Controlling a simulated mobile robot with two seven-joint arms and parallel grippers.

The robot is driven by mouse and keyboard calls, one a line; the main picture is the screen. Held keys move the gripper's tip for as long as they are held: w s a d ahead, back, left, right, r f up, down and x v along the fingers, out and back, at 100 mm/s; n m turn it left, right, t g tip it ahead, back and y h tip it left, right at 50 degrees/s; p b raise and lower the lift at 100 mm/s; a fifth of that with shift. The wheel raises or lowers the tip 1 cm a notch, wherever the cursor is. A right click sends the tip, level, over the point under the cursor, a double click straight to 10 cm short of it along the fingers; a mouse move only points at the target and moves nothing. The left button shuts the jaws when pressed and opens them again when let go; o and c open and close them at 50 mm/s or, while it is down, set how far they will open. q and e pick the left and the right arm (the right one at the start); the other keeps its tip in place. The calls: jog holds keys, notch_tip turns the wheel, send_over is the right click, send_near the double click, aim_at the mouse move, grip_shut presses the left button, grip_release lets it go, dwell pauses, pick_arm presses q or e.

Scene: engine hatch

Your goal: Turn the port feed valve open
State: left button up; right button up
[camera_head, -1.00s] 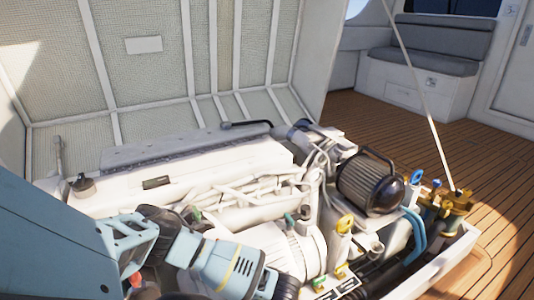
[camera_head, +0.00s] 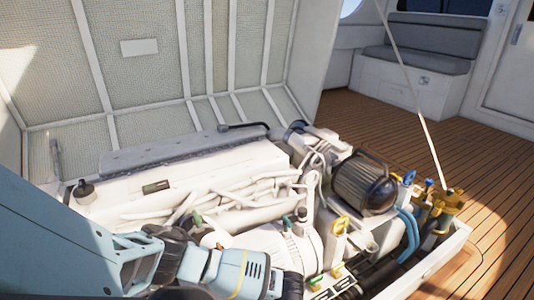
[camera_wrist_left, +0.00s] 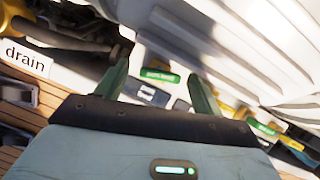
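Small valves with a green handle (camera_head: 316,283) and a yellow handle (camera_head: 338,270) sit low at the engine's front, beside small label plates. In the left wrist view a green handle (camera_wrist_left: 160,75) with blurred lettering lies beyond and between my fingertips. I cannot tell which valve is the port feed valve. My left gripper (camera_wrist_left: 158,71) is open, its two green fingers apart with nothing between them. In the head view its arm comes in from the left and its end is beside the green handle; the fingers are hard to make out there. My right gripper is not in view.
A white label reading "drain" (camera_wrist_left: 25,58) is at the wrist view's left. Another green handle (camera_wrist_left: 263,128) and a yellow one (camera_wrist_left: 292,143) are at its right. A ribbed white housing (camera_wrist_left: 225,45) fills its top. A dark cylinder (camera_head: 364,183) and hoses (camera_head: 408,235) crowd the engine's right.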

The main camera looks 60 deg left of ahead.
pick_arm(q)
jog(key=p+v, duration=0.3)
jog(key=v, duration=0.4)
jog(key=shift+d+r, duration=0.2)
jog(key=shift+r, duration=0.15)
